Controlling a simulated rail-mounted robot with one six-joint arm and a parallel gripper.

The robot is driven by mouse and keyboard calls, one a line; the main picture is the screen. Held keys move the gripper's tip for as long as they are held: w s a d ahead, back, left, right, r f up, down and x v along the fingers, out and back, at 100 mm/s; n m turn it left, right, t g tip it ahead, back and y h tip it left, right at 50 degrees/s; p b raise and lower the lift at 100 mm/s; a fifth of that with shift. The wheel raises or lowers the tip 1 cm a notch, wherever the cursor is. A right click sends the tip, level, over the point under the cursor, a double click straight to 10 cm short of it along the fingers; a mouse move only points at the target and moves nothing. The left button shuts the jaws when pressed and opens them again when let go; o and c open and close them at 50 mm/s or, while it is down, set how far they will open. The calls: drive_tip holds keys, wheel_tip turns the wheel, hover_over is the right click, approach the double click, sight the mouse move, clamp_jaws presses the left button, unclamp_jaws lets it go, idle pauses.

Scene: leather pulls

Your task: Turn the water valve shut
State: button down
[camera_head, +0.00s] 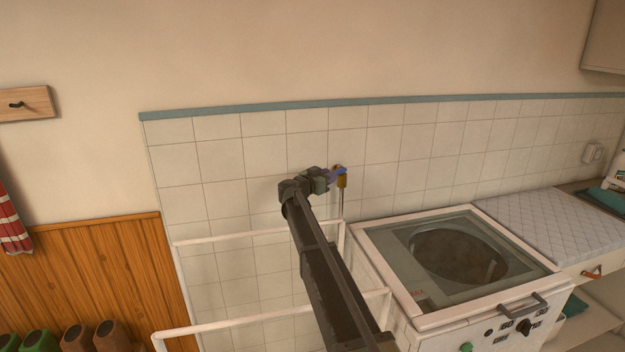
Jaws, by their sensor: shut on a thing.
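The water valve (342,181) is a small brass fitting on the white tiled wall, with a blue handle (338,173) at its top. A thin pipe or hose runs down below it. My gripper (330,178) is at the valve, reaching it from the left, and is shut on the blue handle. The fingers and part of the handle overlap at this size, so the handle's exact angle is hard to tell.
A white washing machine (345,240) with a glass-topped lid stands below right of the valve. White rails (230,238) cross beside my arm. A counter with a quilted mat (545,222) is at right.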

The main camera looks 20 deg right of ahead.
drive_tip(key=shift+w+a+m+g+h, duration=0.15)
drive_tip(key=shift+w+m+g+h, duration=0.4)
drive_tip(key=shift+g, duration=0.35)
drive_tip(key=shift+s, duration=0.1)
drive_tip(key=c, duration=1)
unclamp_jaws()
drive_tip(key=shift+o, duration=0.2)
drive_tip(key=shift+a, duration=0.1)
drive_tip(key=v, duration=1)
drive_tip(key=shift+a, duration=0.35)
drive_tip(key=shift+s+r, duration=0.15)
drive_tip(key=shift+c, duration=0.2)
